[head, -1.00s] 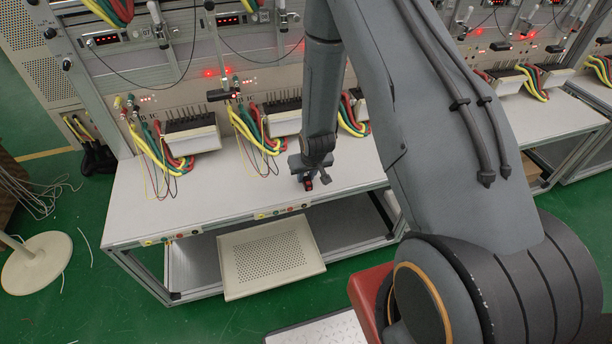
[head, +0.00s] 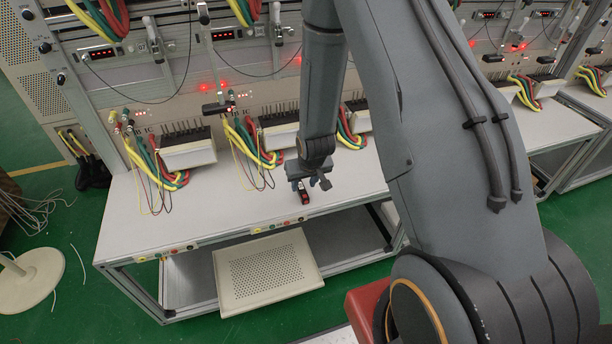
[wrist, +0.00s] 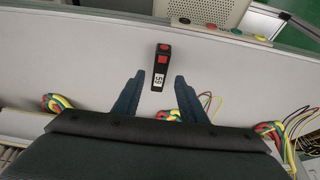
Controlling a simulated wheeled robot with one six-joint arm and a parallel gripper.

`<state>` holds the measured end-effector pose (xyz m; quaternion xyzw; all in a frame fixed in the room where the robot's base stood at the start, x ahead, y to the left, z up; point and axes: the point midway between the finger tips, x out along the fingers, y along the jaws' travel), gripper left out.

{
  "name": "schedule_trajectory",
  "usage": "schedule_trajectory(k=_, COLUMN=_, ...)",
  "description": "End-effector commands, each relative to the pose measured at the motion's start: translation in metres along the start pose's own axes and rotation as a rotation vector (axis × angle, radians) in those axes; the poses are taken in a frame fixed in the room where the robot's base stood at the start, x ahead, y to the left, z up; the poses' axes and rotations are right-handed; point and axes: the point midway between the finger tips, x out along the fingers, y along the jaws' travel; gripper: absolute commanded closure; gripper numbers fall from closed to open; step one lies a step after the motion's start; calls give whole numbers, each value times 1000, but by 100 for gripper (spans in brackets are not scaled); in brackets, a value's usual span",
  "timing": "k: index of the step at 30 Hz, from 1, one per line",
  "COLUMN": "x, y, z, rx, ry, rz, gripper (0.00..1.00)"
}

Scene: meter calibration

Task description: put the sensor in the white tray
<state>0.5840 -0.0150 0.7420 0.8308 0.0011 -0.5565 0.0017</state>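The sensor (wrist: 161,67) is a small black block with a red end and a white label marked 59. It lies on the grey bench top; in the head view it shows as a small dark and red piece (head: 304,196) near the front edge. My gripper (wrist: 156,83) is open, with its two blue fingers apart and the sensor's labelled end lying between and just beyond the tips in the picture. I cannot tell the height of the fingers over the bench. The white tray (head: 268,270) with a perforated floor sits low, below the bench's front edge; part of it shows in the wrist view (wrist: 211,10).
The bench top (head: 215,212) is clear around the sensor. Meter boxes (head: 188,152) with yellow, red and green cables stand along its back. Coloured terminals (head: 180,249) line the front edge. A red box (head: 362,312) stands by my base.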

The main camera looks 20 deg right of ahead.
Motion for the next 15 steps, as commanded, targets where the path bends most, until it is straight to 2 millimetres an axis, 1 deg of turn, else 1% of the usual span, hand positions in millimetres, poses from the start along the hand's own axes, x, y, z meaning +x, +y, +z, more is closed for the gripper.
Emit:
schedule_trajectory(k=3, x=-18, y=0, z=-2, rx=0, ry=4, rz=0, gripper=62)
schedule_trajectory(k=9, x=-46, y=-1, z=-2, rx=0, ry=5, rz=0, gripper=62)
schedule_trajectory(k=15, x=-66, y=-1, z=-1, rx=0, ry=3, rz=-1, gripper=62)
